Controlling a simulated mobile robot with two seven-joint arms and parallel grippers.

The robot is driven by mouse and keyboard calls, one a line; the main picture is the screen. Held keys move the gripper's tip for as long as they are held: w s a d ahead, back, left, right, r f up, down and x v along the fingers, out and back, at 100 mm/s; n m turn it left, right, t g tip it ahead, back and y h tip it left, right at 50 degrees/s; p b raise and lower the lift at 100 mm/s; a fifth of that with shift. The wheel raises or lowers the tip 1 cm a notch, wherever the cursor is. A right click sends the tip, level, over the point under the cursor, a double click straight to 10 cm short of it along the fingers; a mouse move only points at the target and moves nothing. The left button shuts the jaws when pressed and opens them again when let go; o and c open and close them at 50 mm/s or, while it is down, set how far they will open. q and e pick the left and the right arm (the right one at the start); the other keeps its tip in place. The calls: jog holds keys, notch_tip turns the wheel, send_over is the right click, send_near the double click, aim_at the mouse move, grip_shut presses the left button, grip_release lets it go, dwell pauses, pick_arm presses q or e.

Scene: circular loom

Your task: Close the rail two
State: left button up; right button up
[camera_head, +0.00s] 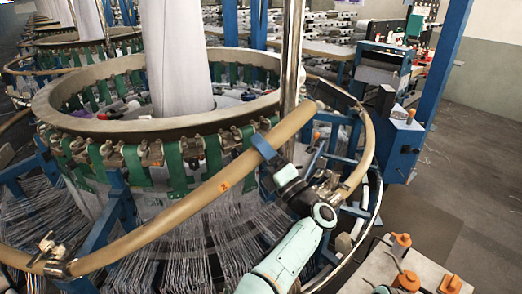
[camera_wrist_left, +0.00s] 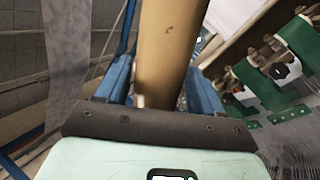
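Rail two (camera_head: 205,195) is a long tan curved tube with a small orange "2" mark. It runs from a metal clamp joint (camera_head: 57,268) at lower left up to a free end at upper right, near the metal post. That end appears apart from the neighbouring tan rail (camera_head: 369,150), whose lower end carries a metal clamp (camera_head: 327,186). My left gripper (camera_head: 266,148) is around rail two near its free end. In the left wrist view, rail two (camera_wrist_left: 165,55) fills the space between the blue fingers (camera_wrist_left: 160,90). My right gripper is not in view.
The circular loom's ring (camera_head: 95,126) with green straps (camera_head: 190,148) stands behind rail two, with many threads (camera_head: 190,240) below. A metal post (camera_head: 292,60) rises near the rail's end. A bench with orange-topped parts (camera_head: 401,242) is at lower right. Floor (camera_head: 470,190) is clear at right.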

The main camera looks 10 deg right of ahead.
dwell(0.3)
pick_arm(q)
jog(key=shift+s+d+f, duration=0.2)
jog(key=shift+f, duration=0.05)
jog(key=shift+b+v, duration=2.15)
jog(key=shift+v, duration=4.15)
jog(key=shift+s+r, duration=0.1)
